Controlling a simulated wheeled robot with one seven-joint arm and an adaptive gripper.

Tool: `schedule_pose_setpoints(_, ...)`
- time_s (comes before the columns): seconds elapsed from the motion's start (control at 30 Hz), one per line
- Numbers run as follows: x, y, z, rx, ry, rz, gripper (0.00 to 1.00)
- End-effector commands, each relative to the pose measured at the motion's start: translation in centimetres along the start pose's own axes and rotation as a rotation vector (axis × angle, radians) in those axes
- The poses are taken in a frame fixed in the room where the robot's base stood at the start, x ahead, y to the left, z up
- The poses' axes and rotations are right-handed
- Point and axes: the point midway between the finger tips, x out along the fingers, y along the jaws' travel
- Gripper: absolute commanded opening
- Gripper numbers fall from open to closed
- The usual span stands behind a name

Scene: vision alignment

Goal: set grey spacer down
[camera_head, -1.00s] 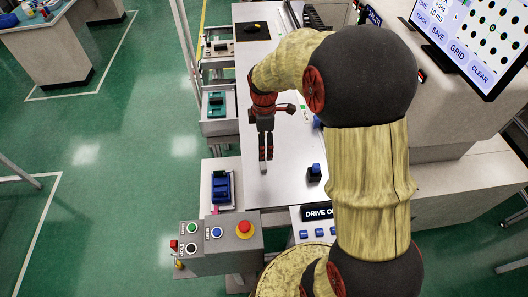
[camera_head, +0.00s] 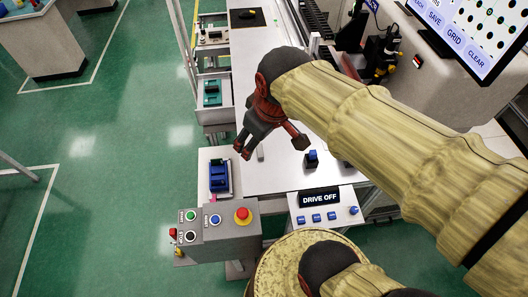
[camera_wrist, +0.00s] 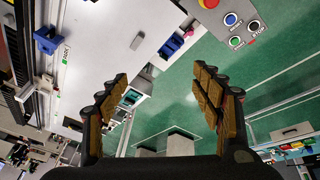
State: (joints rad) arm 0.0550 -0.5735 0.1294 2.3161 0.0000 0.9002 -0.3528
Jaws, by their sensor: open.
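The grey spacer (camera_head: 261,153) stands on the white worktop (camera_head: 285,175), near its left edge. It is small in the head view and partly beside my arm. In the wrist view a small grey piece (camera_wrist: 137,41) on the worktop looks like the same spacer.
A blue fixture (camera_head: 219,176) sits on a side shelf at left. A dark block with a blue top (camera_head: 312,158) stands right of the spacer. The button box (camera_head: 215,228) and the DRIVE OFF panel (camera_head: 320,198) are in front. Green floor lies left.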

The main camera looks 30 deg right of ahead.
Motion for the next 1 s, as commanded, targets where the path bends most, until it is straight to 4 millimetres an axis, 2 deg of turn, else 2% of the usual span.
schedule_pose_setpoints(0.1,-1.9,-1.6,1.9,0.133,0.063,0.007,0.66)
schedule_pose_setpoints(0.2,-2.7,-2.4,3.2,0.22,0.097,0.004,0.66)
schedule_pose_setpoints(0.37,-3.2,-3.1,4.1,0.293,0.123,0.0,0.66)
schedule_pose_setpoints(0.77,-2.9,-3.1,4.3,0.304,0.125,-0.001,0.66)
schedule_pose_setpoints(0.87,-2.2,-3.2,4.6,0.303,0.125,-0.001,0.66)
schedule_pose_setpoints(1.0,-0.3,-3.5,5.2,0.303,0.124,-0.001,0.66)
